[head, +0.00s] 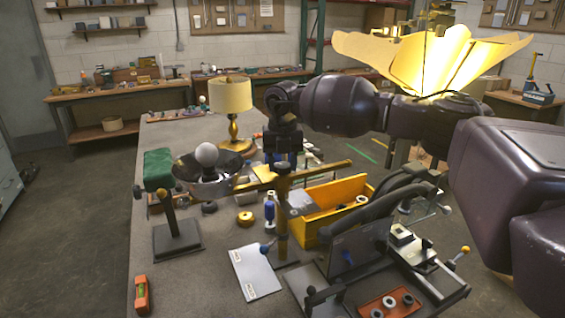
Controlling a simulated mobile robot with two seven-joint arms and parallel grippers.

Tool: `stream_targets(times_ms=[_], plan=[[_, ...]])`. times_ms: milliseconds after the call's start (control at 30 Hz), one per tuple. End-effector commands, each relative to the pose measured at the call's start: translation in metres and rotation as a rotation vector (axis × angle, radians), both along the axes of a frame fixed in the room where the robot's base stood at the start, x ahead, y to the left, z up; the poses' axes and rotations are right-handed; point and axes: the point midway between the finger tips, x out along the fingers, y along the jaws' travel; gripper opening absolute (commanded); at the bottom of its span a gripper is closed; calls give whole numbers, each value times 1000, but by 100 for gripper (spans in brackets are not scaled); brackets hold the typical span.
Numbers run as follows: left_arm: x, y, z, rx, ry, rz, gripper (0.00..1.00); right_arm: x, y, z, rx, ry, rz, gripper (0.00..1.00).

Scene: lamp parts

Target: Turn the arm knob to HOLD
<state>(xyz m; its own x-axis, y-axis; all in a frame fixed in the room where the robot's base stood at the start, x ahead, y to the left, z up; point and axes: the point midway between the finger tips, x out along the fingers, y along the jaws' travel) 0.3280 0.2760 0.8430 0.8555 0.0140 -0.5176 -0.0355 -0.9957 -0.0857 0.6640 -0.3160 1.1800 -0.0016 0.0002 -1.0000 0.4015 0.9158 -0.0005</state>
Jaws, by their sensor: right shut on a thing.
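A brass lamp arm (333,170) lies level across the top of an upright post (283,215) on the bench. At its left end is a metal bowl shade (192,172) with a round white bulb (206,154). My right gripper (283,164) points down at the joint where arm and post meet. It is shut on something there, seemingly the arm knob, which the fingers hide. I cannot read a HOLD mark or the knob's angle. A small blue ball handle (266,247) shows low beside the post. My left gripper is not in view.
A green-padded stand (178,235) is at left and a yellow bin (335,203) at right. A table lamp (231,97) stands behind. The bench's left front is mostly clear.

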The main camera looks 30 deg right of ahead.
Motion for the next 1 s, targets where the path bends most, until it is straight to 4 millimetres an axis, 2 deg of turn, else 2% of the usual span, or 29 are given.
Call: stream_targets(times_ms=[600,1000], plan=[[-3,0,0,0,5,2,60,1,-1,3,1,-5,-563,22],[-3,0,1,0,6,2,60,1,-1,4,1,-6,-773,22]])
